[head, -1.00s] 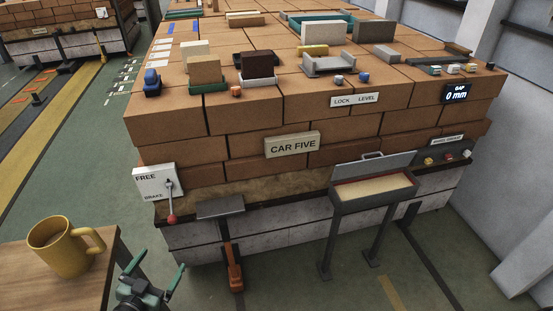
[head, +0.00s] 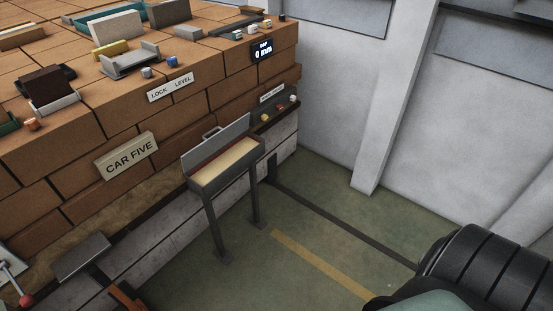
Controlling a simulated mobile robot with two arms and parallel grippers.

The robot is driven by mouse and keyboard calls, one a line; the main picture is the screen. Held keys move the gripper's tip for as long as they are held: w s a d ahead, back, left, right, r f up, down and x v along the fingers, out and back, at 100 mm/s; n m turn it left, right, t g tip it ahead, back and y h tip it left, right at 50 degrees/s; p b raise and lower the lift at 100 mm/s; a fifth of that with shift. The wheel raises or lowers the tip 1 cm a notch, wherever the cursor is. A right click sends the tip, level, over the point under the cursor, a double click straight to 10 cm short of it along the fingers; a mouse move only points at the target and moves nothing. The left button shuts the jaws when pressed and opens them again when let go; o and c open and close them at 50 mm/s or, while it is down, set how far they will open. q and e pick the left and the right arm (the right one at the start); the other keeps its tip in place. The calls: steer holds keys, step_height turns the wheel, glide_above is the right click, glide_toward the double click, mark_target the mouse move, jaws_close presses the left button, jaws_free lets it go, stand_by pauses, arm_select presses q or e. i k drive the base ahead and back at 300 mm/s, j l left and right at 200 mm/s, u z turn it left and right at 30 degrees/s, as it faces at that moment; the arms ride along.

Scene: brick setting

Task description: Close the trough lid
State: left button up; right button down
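The trough (head: 228,176) is a grey box on two legs with pale tan material inside. It stands in front of the brick car, near its right end. Its grey lid (head: 218,143) is open, tilted up along the back edge, with a handle (head: 212,132) on its upper edge. A dark, ribbed part of my own arm fills the lower right corner of the head view. Neither gripper's fingers show in the head view now.
The brick car (head: 60,140) fills the left, with a CAR FIVE sign (head: 126,155) and a small display (head: 263,48). A grey plate (head: 82,257) and a red-knobbed lever (head: 24,299) are at lower left.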

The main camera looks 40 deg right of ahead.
mark_target(210, 146)
steer(key=i+j+z, duration=0.1)
steer(key=j+z, duration=0.2)
steer(key=z, duration=0.2)
steer(key=j+z, duration=0.45)
steer(key=i+l+u, duration=0.1)
steer(key=i+l, duration=0.3)
steer(key=i, duration=0.05)
